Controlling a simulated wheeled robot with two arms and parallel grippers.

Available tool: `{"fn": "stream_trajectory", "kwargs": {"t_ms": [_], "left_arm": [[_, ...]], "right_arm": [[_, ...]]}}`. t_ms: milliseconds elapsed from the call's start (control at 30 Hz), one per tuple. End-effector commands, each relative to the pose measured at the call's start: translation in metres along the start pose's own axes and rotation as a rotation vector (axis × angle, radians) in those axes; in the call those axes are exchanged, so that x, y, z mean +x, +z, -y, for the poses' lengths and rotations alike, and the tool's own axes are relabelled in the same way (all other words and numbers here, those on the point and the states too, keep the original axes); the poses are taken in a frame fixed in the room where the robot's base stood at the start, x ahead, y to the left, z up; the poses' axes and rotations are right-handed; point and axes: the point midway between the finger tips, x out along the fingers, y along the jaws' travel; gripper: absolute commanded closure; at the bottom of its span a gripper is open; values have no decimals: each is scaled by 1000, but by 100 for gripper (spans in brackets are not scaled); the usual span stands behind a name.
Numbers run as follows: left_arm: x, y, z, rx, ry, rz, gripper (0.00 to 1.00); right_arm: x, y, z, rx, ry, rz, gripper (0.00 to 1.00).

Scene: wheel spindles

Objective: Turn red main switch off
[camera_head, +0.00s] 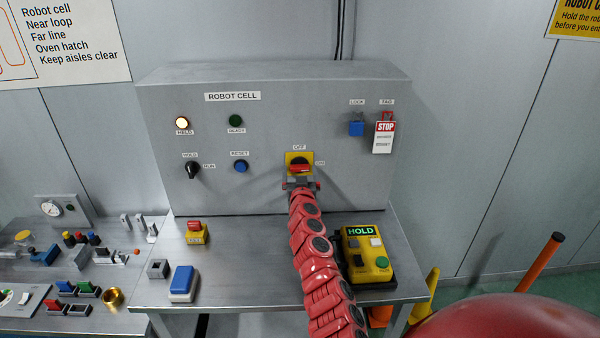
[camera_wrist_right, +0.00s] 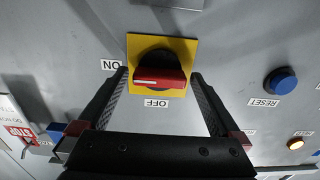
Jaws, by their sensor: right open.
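The red main switch (camera_head: 300,168) is a red bar handle on a black round base with a yellow plate, on the grey panel. OFF is lettered above it and ON to its right. In the right wrist view, turned over, the red handle (camera_wrist_right: 160,82) lies level, its white line on the ON side. My right gripper (camera_head: 300,182) is just below and in front of the switch. In the wrist view its open fingers (camera_wrist_right: 160,76) appear on either side of the handle; contact cannot be told. My left gripper is not in view.
A blue RESET button (camera_head: 241,166) and a black HOLD/RUN knob (camera_head: 193,170) are left of the switch. A blue padlock (camera_head: 356,128) and a STOP tag (camera_head: 383,136) hang to the upper right. A yellow HOLD box (camera_head: 366,258) stands beside my right arm on the bench.

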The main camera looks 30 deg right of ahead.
Motion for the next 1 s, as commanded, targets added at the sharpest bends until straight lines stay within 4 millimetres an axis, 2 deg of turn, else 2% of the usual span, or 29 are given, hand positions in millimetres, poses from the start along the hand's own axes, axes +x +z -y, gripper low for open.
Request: {"fn": "stream_trajectory", "kwargs": {"t_ms": [67,500,767,1000], "left_arm": [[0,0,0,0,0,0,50],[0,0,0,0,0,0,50],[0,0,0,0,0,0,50],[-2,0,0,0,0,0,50]], "right_arm": [[0,0,0,0,0,0,0],[0,0,0,0,1,-1,76],[0,0,0,-26,1,-1,76],[0,0,0,-144,1,0,76]]}}
